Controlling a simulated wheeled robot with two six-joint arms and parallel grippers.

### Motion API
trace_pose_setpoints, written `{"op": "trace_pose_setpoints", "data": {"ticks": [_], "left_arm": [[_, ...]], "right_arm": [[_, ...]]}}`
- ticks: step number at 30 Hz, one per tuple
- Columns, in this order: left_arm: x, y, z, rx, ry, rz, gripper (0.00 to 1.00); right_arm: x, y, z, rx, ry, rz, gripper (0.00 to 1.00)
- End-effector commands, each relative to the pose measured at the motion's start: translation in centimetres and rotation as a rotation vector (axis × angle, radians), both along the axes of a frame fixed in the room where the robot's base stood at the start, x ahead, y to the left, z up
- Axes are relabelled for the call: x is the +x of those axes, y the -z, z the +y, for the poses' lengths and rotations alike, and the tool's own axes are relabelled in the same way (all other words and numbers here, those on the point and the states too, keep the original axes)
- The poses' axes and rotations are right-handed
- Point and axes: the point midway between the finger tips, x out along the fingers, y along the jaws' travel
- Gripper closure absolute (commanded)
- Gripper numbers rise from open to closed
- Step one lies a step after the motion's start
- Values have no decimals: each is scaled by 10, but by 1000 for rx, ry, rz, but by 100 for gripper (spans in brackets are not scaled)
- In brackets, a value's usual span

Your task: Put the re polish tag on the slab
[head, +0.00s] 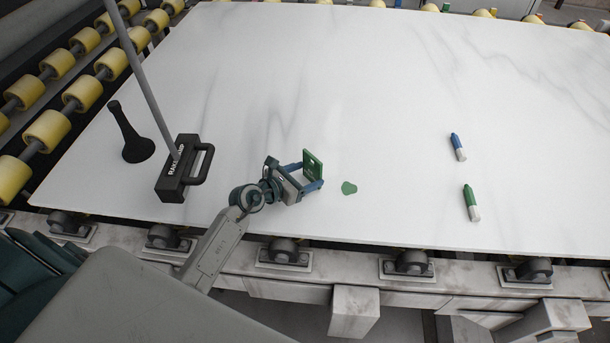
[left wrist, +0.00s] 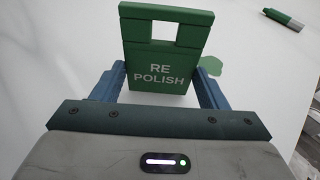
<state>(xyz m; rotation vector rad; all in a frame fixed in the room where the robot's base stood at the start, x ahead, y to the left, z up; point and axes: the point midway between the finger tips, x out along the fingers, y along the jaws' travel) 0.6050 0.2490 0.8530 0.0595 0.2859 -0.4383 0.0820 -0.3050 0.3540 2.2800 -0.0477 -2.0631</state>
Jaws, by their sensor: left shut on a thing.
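The green re polish tag (head: 313,164) is held upright in my left gripper (head: 313,174), over the near middle of the white stone slab (head: 390,100). In the left wrist view the tag (left wrist: 161,60) shows its "RE POLISH" lettering, with the blue fingers of the left gripper (left wrist: 158,88) shut on its two sides. A flat green patch (head: 349,188) lies on the slab just right of the tag, and also shows in the left wrist view (left wrist: 211,66). I cannot tell whether the tag touches the slab. My right gripper is not in view.
A black block with a handle (head: 180,178) and a pole, and a black flared tool (head: 130,136), stand at left. A blue marker (head: 457,147) and a green marker (head: 471,203) lie at right. Yellow rollers (head: 48,131) line the left side. Much of the slab is clear.

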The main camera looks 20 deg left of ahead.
Motion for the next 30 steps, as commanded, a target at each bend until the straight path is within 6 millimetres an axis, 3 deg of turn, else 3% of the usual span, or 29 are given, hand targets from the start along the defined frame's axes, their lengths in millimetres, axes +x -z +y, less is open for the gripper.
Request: {"op": "trace_pose_setpoints", "data": {"ticks": [11,12,15,26,30], "left_arm": [[0,6,0,0,0,0,60],[0,7,0,0,0,0,31],[0,6,0,0,0,0,11],[0,0,0,0,0,-1,11],[-17,-1,9,5,0,0,11]], "right_arm": [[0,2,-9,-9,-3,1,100],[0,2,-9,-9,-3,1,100],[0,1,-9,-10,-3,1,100],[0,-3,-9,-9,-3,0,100],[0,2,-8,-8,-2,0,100]]}}
